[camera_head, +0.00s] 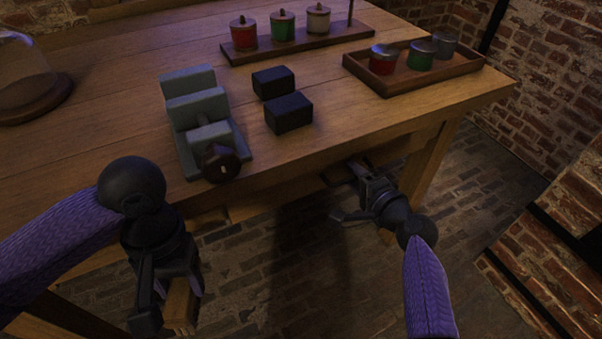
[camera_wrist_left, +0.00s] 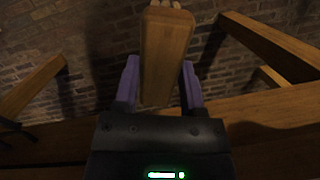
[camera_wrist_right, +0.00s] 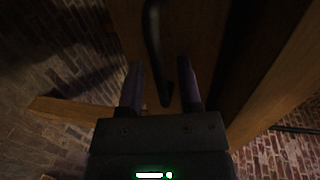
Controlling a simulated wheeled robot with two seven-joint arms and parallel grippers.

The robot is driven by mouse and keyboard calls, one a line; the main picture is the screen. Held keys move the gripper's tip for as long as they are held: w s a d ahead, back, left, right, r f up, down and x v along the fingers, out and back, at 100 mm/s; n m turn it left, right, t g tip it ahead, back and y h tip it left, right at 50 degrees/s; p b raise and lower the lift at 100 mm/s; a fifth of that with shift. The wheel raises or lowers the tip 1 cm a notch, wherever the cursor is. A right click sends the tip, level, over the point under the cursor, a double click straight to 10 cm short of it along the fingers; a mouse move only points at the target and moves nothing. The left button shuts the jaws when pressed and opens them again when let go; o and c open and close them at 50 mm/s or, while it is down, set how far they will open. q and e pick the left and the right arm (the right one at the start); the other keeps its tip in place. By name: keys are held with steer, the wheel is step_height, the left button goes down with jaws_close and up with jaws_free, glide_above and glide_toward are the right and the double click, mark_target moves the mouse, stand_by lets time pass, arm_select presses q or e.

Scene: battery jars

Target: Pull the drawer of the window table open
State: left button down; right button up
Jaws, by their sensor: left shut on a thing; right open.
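The window table (camera_head: 120,150) fills the middle of the head view. In the right wrist view a wooden front (camera_wrist_right: 200,30), apparently the drawer's, carries a dark curved handle (camera_wrist_right: 153,45). My right gripper (camera_head: 350,190) is under the table's front edge at the right. Its fingers (camera_wrist_right: 160,70) are apart, and the handle's lower end shows between them; I cannot tell whether they touch it. My left gripper (camera_head: 170,283) is low in front of the table, shut on a wooden piece (camera_wrist_left: 168,50), which also shows in the head view (camera_head: 181,306). How far the drawer is out is unclear.
On the table stand a grey-green stepped device (camera_head: 195,100), two black blocks (camera_head: 288,113), a rack (camera_head: 300,43) of three jars, a tray (camera_head: 405,85) with three jars, and a glass dome's wooden base (camera_head: 35,98). A table leg (camera_head: 432,165) stands beside my right gripper.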

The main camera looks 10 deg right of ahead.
jaws_close()
stand_by(1.4)
